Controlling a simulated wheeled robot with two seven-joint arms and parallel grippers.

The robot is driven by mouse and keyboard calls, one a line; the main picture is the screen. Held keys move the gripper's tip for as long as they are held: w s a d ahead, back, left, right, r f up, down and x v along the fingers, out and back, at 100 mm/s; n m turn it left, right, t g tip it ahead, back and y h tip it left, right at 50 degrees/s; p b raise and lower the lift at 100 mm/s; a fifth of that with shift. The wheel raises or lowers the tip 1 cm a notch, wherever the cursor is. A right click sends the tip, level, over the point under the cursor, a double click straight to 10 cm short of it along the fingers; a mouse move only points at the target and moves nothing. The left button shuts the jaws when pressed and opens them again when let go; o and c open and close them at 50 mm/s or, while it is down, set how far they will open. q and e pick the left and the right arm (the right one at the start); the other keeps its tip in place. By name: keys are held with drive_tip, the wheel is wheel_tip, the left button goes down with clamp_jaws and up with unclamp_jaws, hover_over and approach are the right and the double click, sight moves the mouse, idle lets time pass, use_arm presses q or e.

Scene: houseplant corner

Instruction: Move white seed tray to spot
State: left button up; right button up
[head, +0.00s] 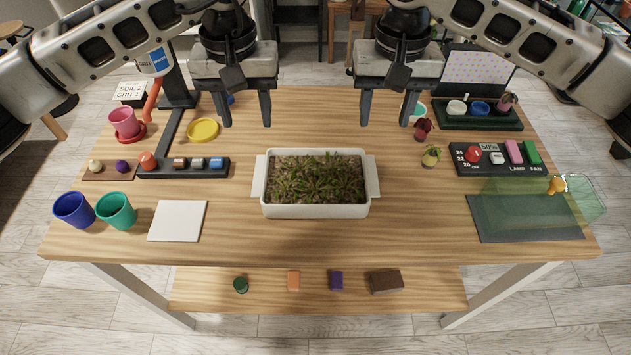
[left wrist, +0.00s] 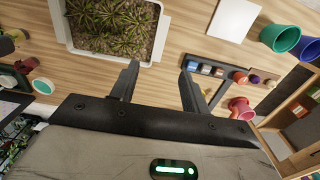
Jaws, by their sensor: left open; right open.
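The white seed tray (head: 316,211) sits in the middle of the wooden table, full of soil and green seedlings, with a handle ledge at each end. It also shows at the top of the left wrist view (left wrist: 85,60). A flat white square (head: 177,221) lies on the table to the left of the tray; whether it is the spot is not marked. My left gripper (head: 246,122) is open and empty, above the table behind the tray's left end. My right gripper (head: 383,122) is open and empty, behind the tray's right end. Neither touches the tray.
Left of the white square stand a blue pot (head: 73,209) and a green pot (head: 117,211). A dark rack (head: 184,168) and yellow saucer (head: 202,130) lie behind it.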

sight(260, 174)
use_arm(q)
wheel_tip(260, 174, down, 14)
drive_tip(key=shift+f, duration=0.2)
use_arm(e)
wheel_tip(260, 174, down, 14)
drive_tip(key=shift+f, duration=0.25)
use_arm(q)
clamp_jaws()
use_arm(e)
clamp_jaws()
drive_tip(key=shift+r, duration=0.1)
